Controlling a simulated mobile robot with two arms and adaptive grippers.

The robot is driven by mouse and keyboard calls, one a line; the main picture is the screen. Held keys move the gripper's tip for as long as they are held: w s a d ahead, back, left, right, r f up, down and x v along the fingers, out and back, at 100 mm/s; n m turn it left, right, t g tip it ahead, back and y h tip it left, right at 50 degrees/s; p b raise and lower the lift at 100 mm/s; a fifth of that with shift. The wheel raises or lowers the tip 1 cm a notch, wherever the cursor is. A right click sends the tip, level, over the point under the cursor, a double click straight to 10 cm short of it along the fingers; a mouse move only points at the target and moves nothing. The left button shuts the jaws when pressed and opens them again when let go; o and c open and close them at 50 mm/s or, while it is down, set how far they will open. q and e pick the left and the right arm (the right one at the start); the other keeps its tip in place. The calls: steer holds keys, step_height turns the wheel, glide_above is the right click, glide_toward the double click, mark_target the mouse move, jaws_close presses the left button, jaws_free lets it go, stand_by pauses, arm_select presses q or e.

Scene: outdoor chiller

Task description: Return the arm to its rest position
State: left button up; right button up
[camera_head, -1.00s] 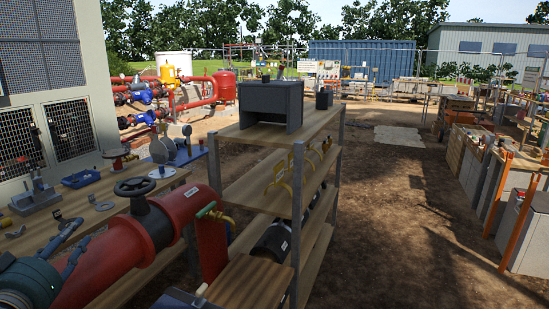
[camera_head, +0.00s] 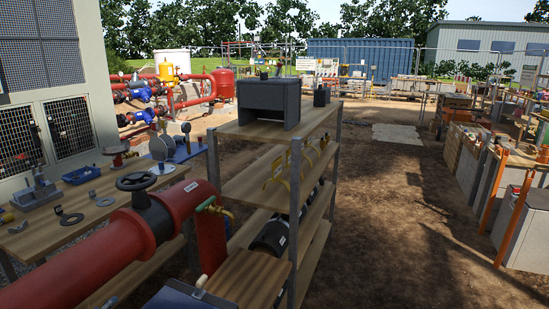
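Neither of my grippers shows in the head view now, and I cannot make out either arm. On the wooden workbench (camera_head: 38,240) at the left lie a dark flat ring (camera_head: 71,219) and a small bracket (camera_head: 57,210). A large red pipe (camera_head: 95,262) with a black handwheel (camera_head: 137,182) and a yellow-handled tap (camera_head: 212,205) runs across the lower left in front of the bench.
A wooden shelf rack (camera_head: 262,188) stands in the middle with a dark grey housing (camera_head: 268,101) on top. A blue tray (camera_head: 82,175) sits on the bench. Concrete blocks (camera_head: 520,225) stand at the right. The dirt ground (camera_head: 400,220) between is clear.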

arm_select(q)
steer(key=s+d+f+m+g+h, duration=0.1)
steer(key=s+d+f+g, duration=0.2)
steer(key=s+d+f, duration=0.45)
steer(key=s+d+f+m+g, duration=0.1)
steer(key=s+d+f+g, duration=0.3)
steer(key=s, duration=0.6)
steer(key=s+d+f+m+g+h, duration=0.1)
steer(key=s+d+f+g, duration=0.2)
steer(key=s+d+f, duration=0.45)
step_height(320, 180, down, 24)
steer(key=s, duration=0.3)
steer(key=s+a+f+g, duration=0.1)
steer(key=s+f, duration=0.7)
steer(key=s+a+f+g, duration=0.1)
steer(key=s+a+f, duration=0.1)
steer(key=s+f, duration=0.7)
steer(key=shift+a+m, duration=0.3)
